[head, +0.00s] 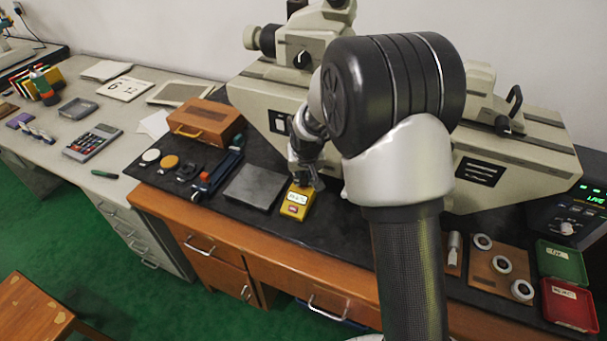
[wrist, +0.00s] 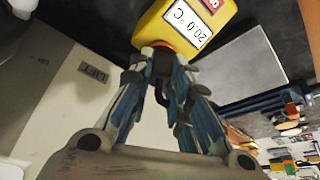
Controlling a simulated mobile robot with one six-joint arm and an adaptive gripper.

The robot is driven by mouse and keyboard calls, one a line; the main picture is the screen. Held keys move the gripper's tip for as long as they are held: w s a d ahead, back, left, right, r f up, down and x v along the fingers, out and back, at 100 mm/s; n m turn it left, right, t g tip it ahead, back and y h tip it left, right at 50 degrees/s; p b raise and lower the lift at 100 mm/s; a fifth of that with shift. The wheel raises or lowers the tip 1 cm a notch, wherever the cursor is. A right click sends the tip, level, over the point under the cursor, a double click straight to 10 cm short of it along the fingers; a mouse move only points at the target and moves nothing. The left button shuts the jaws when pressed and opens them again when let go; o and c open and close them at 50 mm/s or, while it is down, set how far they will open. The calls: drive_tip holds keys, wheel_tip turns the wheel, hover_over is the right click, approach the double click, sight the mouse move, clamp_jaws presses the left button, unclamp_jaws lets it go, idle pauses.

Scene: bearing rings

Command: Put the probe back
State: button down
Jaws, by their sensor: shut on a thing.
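I cannot tell whether the probe touches the mat or is slightly raised.
The grey plate (head: 254,187) lies left of the probe, with a wooden case (head: 203,122) behind it. The large beige machine (head: 275,95) stands close behind my gripper. Rings on a wooden board (head: 487,262) and green and red boxes (head: 570,305) are at right.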

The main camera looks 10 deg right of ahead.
drive_tip(key=shift+f+b, duration=0.3)
drive_tip(key=shift+f, duration=0.05)
idle(0.4)
drive_tip(key=c, duration=1.4)
unclamp_jaws()
drive_tip(key=shift+r, duration=0.2)
wheel_tip(320, 180, up, 8)
drive_tip(key=p, duration=0.6)
drive_tip(key=shift+r, duration=0.1)
